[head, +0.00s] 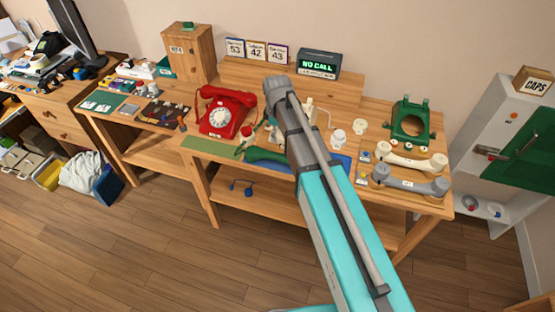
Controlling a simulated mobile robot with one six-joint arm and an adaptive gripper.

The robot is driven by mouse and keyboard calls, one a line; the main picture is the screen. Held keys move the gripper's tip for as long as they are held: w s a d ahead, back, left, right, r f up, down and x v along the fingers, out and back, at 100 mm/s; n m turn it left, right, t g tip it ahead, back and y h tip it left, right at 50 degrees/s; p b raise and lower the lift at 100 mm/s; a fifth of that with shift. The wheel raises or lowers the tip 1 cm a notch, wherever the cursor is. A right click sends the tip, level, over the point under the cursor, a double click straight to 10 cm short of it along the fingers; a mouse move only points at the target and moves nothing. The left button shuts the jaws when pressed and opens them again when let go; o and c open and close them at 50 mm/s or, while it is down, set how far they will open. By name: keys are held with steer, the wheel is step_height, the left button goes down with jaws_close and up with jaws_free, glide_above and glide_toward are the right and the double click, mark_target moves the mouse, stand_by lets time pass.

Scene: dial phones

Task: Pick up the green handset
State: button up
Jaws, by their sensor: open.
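The green handset (264,155) lies near the front edge of the table, on or beside a green mat (208,147). Its left part shows. My arm crosses in front of its right end and hides it. My gripper cannot be made out; my own arm blocks the view of that area, so its distance from the handset is not visible.
A red dial phone (222,112) stands left of the handset. A green phone body (410,122), a cream handset (411,157) and a grey handset (408,182) are at the right. A "NO CALL" display (319,64) stands at the back.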

mark_target(277, 155)
steer(key=shift+f+b, duration=4.2)
steer(key=shift+f, duration=0.1)
steer(key=shift+w+d+f+b, duration=0.1)
steer(key=shift+w+f+b, duration=0.05)
steer(key=shift+f+b, duration=1.15)
steer(key=shift+w+f+b, duration=0.1)
steer(key=shift+f+b, duration=1.15)
steer(key=shift+f, duration=0.05)
jaws_close()
